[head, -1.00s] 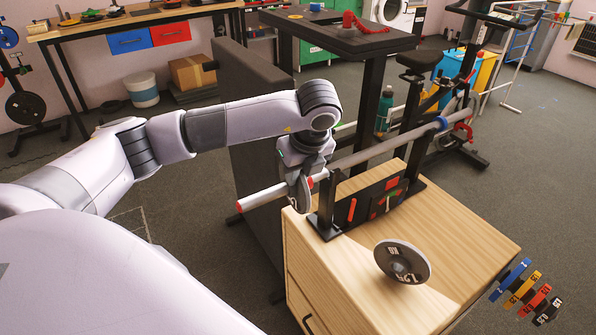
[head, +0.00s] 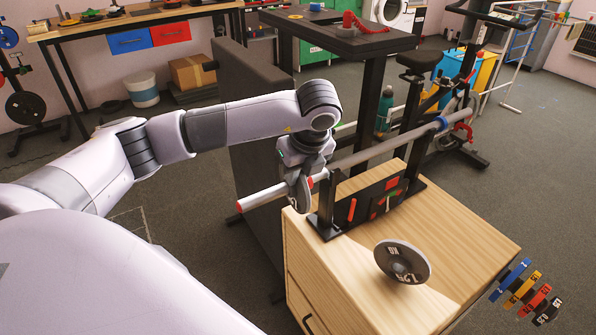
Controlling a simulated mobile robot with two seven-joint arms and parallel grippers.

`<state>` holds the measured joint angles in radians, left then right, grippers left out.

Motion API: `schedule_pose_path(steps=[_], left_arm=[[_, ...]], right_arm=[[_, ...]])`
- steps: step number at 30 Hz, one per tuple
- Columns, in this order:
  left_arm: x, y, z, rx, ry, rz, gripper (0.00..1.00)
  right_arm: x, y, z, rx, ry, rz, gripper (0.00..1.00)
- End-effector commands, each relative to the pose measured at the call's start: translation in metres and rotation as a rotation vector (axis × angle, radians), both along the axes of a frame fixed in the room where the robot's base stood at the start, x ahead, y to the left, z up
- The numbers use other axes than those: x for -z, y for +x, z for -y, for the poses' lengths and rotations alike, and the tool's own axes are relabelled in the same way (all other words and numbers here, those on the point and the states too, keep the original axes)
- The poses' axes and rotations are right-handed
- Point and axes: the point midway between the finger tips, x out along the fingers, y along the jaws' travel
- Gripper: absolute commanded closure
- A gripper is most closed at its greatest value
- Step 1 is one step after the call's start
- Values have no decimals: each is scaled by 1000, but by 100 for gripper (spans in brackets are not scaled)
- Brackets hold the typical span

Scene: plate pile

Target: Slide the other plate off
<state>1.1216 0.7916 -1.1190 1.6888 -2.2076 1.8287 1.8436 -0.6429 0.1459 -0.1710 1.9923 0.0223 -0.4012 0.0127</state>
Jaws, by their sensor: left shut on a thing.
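A bar lies across a black stand (head: 328,205) on a wooden cabinet. Its pale left sleeve (head: 262,198) ends in a red tip. My left gripper (head: 298,182) points down over this sleeve, left of the stand, and is shut on a grey plate (head: 304,196). The plate shows nearly edge-on at the sleeve, and my gripper partly hides it. Another grey plate (head: 402,262), with 1.25 KG lettering, lies on the cabinet top, apart from the bar. My right gripper is not in view.
The wooden cabinet top (head: 465,240) is bare right of the lying plate. A dark bench pad (head: 250,80) stands behind my left arm. Coloured flat pieces (head: 525,290) hang at the cabinet's right side. An exercise bike (head: 415,62) stands behind the bar.

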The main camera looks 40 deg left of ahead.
Motion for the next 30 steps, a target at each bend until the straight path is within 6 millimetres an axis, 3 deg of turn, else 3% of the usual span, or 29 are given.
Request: schedule_pose_path(steps=[8,30], left_arm=[[-3,-1,-1,-1,0,7,100],[-2,-30,-14,-3,2,5,100]], right_arm=[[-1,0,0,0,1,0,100],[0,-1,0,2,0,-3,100]])
